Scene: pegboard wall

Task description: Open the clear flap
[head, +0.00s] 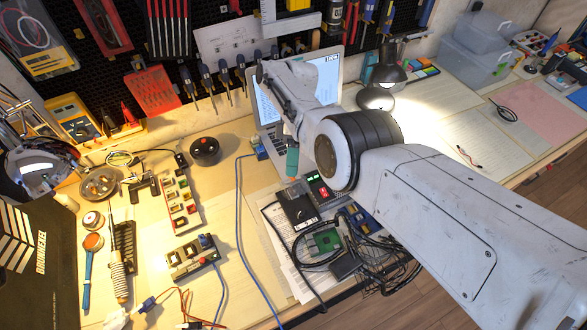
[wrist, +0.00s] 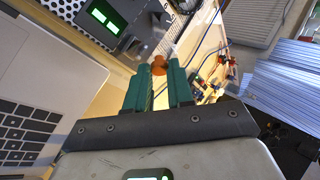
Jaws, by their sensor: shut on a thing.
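My gripper's teal fingers (wrist: 160,70) reach forward in the wrist view, closed around a small orange-brown knob (wrist: 158,61) at their tips. The clear flap is hard to make out. A faint see-through patch lies just beyond the knob, and I cannot tell its edges or how far it is tilted. A dark box with a lit green display (wrist: 104,17) stands to the left of the fingertips. In the head view my gripper (head: 292,176) points down above the bench, beside the lit device (head: 319,186). The knob and flap cannot be told apart there.
An open laptop (head: 268,112) stands behind my gripper; its keyboard (wrist: 25,130) is close on the left in the wrist view. A black box (head: 298,207) and tangled cables (head: 375,255) lie in front. A blue cable (head: 238,225) crosses the bench.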

